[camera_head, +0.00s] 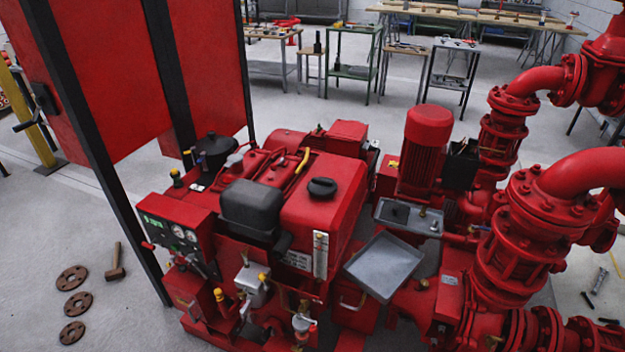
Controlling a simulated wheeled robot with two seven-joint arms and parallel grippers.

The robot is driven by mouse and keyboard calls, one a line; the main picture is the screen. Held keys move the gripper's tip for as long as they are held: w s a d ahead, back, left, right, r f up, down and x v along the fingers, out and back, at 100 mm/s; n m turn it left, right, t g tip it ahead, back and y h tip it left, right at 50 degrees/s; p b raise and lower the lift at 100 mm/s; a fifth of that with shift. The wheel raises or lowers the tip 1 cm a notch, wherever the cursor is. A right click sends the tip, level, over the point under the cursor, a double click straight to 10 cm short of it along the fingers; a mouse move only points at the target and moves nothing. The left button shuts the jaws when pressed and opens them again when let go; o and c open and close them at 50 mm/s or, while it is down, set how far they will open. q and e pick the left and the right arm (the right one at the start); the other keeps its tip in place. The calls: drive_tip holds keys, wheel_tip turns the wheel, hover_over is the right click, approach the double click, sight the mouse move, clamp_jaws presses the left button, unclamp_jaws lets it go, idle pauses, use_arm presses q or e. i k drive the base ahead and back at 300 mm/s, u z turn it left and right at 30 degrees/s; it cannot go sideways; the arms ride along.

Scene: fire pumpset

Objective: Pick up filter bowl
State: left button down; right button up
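I cannot single out the filter bowl with certainty. Small grey fittings sit on the front of the red engine of the pumpset. One is a grey metal housing (253,285) with a yellow knob. Another is a small silver fitting (301,322) lower and to the right, among pipes. Either may belong to the filter, but they are too small to tell. Neither of my grippers is in view, and nothing is seen touching these parts.
The red engine (335,205) fills the middle, with a grey tray (384,264) at its right. Large red pipes (515,235) stand at the right. A black frame post (95,165) rises at the left. Rusty discs (72,278) and a hammer (116,262) lie on open floor.

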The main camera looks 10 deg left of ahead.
sight(254, 301)
drive_tip(key=u, duration=2.25)
drive_tip(key=i, duration=2.25)
drive_tip(key=z, duration=3.3)
